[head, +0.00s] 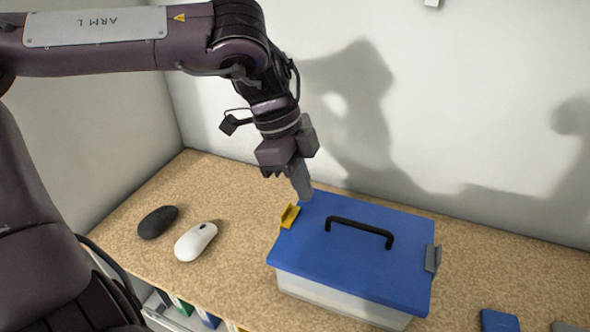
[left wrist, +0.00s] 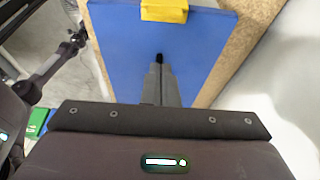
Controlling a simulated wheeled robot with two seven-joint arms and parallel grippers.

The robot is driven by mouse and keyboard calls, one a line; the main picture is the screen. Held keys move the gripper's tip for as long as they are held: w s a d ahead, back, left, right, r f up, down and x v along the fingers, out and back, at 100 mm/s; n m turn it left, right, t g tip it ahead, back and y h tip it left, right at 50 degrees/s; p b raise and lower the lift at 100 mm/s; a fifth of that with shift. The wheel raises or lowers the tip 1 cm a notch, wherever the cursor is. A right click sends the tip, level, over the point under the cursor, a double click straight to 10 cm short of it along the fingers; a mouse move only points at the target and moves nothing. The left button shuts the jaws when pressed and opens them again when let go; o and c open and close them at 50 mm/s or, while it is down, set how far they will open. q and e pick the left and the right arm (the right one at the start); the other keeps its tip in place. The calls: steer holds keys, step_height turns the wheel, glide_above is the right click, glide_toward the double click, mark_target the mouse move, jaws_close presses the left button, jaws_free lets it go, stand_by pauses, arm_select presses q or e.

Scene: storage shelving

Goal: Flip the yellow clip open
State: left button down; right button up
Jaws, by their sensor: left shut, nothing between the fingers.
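A box with a blue lid (head: 345,262) and a pale, translucent body (head: 335,300) stands on the shelf. A yellow clip (head: 289,215) sits at the lid's left edge; it also shows at the top of the left wrist view (left wrist: 164,10). I cannot tell for sure whether its flap is latched or raised. My left gripper (head: 304,194) points down over the lid's back left corner, close behind the clip. Its fingers (left wrist: 161,72) are together and empty, apart from the clip. My right gripper is not in view.
A black handle (head: 359,229) stands up from the lid, and a grey clip (head: 432,258) is on its right edge. A dark mouse (head: 158,222) and a white mouse (head: 195,241) lie left of the box. A blue object (head: 499,320) lies at front right. The wall is close behind.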

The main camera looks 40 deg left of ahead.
mark_target(290, 223)
arm_select(q)
steer(key=x, duration=0.5)
steer(key=shift+f+p, duration=0.3)
steer(key=shift+p, duration=0.05)
steer(key=a+p, duration=0.2)
steer(key=a, duration=0.1)
steer(key=shift+s+r, duration=0.2)
steer(key=shift+s, duration=0.1)
steer(key=shift+s+a+f, duration=0.15)
steer(key=shift+s+a, duration=0.05)
steer(key=shift+a, duration=0.25)
steer(key=shift+d, duration=0.1)
steer(key=shift+w, duration=0.1)
